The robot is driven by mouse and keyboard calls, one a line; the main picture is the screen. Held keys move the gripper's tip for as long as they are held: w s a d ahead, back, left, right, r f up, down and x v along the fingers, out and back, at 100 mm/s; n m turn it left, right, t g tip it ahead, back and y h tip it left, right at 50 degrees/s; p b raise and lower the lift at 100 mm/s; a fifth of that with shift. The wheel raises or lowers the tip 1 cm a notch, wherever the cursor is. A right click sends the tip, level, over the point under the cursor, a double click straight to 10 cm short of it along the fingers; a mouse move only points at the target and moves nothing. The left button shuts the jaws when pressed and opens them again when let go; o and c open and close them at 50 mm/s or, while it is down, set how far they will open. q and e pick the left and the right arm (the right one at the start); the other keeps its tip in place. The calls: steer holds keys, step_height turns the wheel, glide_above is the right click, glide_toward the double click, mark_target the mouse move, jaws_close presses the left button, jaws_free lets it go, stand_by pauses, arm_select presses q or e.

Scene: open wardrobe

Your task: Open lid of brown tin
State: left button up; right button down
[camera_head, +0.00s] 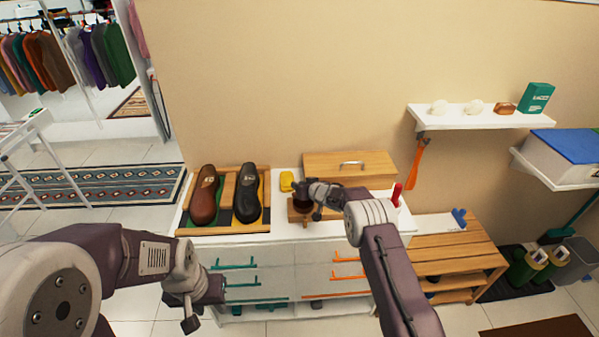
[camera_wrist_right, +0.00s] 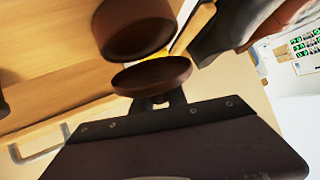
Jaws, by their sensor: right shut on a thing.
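The brown tin (camera_wrist_right: 135,30) is a round dark brown tub at the top of the right wrist view. Its round lid (camera_wrist_right: 152,76) is beside it, with a gap between the two. My right gripper (camera_wrist_right: 158,101) is shut on the lid. In the head view my right gripper (camera_head: 308,190) is over the dresser top by a small wooden stand, and brown round parts of the tin (camera_head: 302,204) show under it. The gripper partly hides the tin there. My left gripper (camera_head: 192,303) hangs in front of the dresser, away from the tin; its jaw opening is unclear.
On the white dresser (camera_head: 285,233) are a tray with a brown shoe (camera_head: 204,197) and a black shoe (camera_head: 247,196), a yellow item (camera_head: 287,181), a wooden box (camera_head: 350,165) behind and a red item (camera_head: 397,194) at right. A wall shelf (camera_head: 465,118) is at upper right.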

arm_select(q)
steer(key=shift+r+p, duration=1.3)
steer(key=shift+r, duration=0.55)
arm_select(e)
steer(key=shift+w+g, duration=0.15)
steer(key=shift+g, duration=0.15)
steer(key=c, duration=1.3)
jaws_free()
steer(key=shift+s+d+r, duration=0.2)
steer(key=shift+s+r, duration=0.1)
arm_select(q)
steer(key=shift+f+b, duration=0.75)
arm_select(e)
steer(key=v, duration=0.8)
